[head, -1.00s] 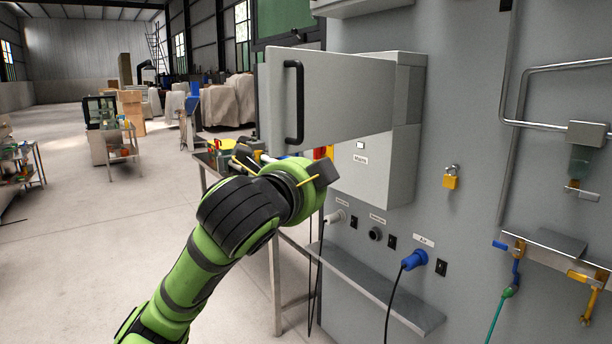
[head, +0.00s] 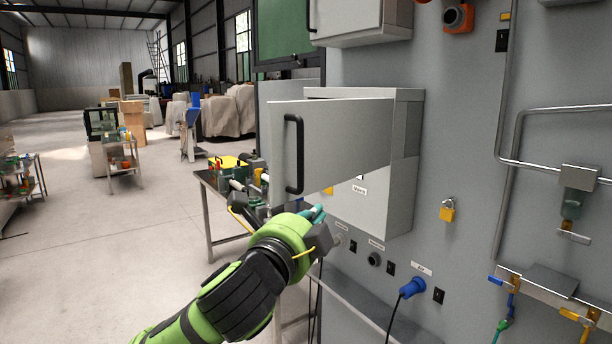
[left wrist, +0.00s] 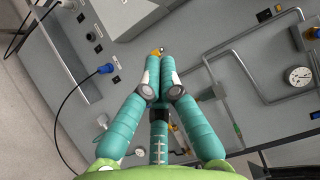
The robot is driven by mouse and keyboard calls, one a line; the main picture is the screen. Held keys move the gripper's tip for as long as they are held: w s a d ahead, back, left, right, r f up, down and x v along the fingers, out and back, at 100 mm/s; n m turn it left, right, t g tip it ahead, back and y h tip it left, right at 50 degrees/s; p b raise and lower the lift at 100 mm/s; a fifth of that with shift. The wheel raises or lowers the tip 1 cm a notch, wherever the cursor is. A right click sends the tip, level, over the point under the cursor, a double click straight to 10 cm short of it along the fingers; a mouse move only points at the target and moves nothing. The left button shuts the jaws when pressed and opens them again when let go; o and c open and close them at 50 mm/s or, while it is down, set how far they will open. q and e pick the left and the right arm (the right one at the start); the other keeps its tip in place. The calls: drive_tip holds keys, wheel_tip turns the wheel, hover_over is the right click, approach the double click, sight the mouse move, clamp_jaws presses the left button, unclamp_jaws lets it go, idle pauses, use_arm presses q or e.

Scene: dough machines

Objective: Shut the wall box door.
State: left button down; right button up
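The wall box (head: 405,155) is a grey cabinet on the grey panel. Its door (head: 345,140) stands wide open, swung out to the left from its right edge, with a black upright bar handle (head: 293,155) near its free edge. My left gripper (head: 318,213) is just below the door's lower edge, in front of the box's lower part; I see no clear contact. In the left wrist view its teal fingers (left wrist: 158,62) are drawn together at the tips with nothing held. A grey box corner (left wrist: 125,15) shows above them. My right gripper is out of view.
Another grey box (head: 365,25) is above. Below are sockets with a blue plug (head: 412,287) and a ledge (head: 350,300). A yellow padlock (head: 447,210) and pipes (head: 515,135) are on the right. A cluttered table (head: 207,185) stands behind the door; open floor lies left.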

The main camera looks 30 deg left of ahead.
use_arm(q)
drive_tip(key=w+a+p, duration=0.2)
drive_tip(key=w+a, duration=0.2)
drive_tip(key=w, duration=0.1)
drive_tip(key=shift+a+r, duration=0.25)
drive_tip(key=shift+a, duration=0.15)
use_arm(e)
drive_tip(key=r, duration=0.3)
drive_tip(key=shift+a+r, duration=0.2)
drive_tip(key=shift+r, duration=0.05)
use_arm(q)
drive_tip(key=shift+w, duration=0.2)
